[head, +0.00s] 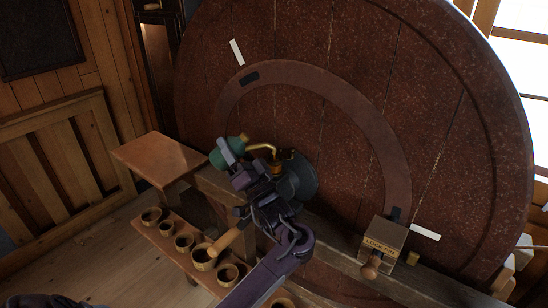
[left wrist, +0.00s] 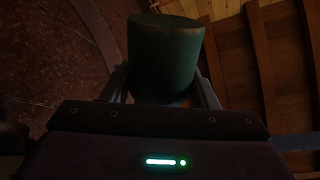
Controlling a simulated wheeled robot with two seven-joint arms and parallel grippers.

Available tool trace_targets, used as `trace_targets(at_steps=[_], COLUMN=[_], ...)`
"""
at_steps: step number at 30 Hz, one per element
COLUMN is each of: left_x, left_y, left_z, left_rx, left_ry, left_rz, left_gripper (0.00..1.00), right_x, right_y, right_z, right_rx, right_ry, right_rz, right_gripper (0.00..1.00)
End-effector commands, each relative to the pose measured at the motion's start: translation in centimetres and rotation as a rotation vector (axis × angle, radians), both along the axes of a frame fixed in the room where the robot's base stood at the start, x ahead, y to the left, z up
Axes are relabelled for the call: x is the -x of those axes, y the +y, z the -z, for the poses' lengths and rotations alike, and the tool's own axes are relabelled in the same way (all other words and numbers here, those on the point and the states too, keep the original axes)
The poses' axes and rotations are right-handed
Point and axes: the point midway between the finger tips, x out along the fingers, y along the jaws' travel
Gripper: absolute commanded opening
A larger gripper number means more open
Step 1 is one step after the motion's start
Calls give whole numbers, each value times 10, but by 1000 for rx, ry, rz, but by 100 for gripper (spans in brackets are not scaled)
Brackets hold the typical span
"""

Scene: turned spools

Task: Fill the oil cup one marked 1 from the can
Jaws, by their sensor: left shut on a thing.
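The green oil can (head: 221,155) with a thin brass spout (head: 262,147) is held in the air in front of the big wheel. My left gripper (head: 238,160) is shut on the can; its fingers flank the can (left wrist: 166,58) in the left wrist view. The spout points right, its tip just above or beside a small brass cup (head: 278,167) that my wrist partly hides. I cannot make out a mark 1 on that cup, nor any oil flowing. My right gripper is not in view.
The large reddish wheel (head: 440,130) fills the back. A wooden block marked LOCK PIN (head: 390,238) stands right on the beam. Several wooden cups (head: 184,242) stand on a low plank below. A small wooden table (head: 160,157) at left has a bare top.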

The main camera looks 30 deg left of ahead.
Motion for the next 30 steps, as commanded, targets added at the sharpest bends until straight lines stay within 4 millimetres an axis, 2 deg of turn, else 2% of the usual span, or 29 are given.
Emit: trace_targets(at_steps=[12, 22, 30], left_x=[0, 7, 14], left_y=[0, 10, 19], left_z=[-4, -20, -34], left_rx=[24, 284, 504], left_ry=[-21, -208, -364], left_rz=[4, 4, 2], left_gripper=[31, 31, 31], right_x=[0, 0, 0], right_y=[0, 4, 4], right_z=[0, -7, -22], right_rx=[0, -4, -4], right_ry=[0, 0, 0], right_rz=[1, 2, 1], right_gripper=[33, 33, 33])
